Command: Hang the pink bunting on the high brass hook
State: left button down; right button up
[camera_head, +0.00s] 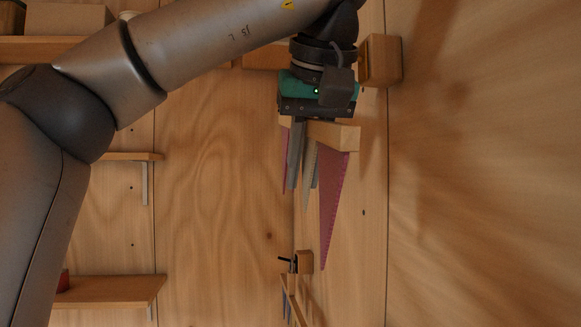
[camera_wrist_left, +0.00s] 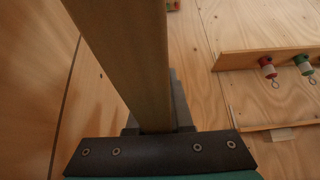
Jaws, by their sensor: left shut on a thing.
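The bunting hangs from a wooden bar (camera_head: 335,136), with a large pink pennant (camera_head: 334,195) pointing down at the right, a pale one (camera_head: 309,185) beside it and another pink edge at the left. My left gripper (camera_head: 303,180) points down and is shut on the bar, high beside the wall. In the left wrist view the bar (camera_wrist_left: 125,55) runs up from the dark gripper (camera_wrist_left: 155,135); no pennants show there. I cannot make out a brass hook in either view. My right gripper is not in view.
A wooden block (camera_head: 383,60) sits on the wall just right of my left wrist. A lower block (camera_head: 304,262) has a dark peg. Shelves (camera_head: 110,290) line the left. The wrist view shows a rail (camera_wrist_left: 240,60) with a red (camera_wrist_left: 267,66) and a green hook peg (camera_wrist_left: 303,63).

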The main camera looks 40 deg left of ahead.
pick_arm(q)
jog(key=w+d+f, duration=0.1)
jog(key=w+d, duration=0.3)
jog(key=shift+w+f, duration=0.25)
jog(key=shift+w, duration=0.15)
dwell(0.4)
dwell(0.6)
jog(key=c, duration=0.7)
grip_release()
jog(key=shift+c, duration=0.2)
jog(key=v, duration=1.5)
jog(key=shift+s+d+r, duration=0.1)
jog(key=shift+d, duration=0.05)
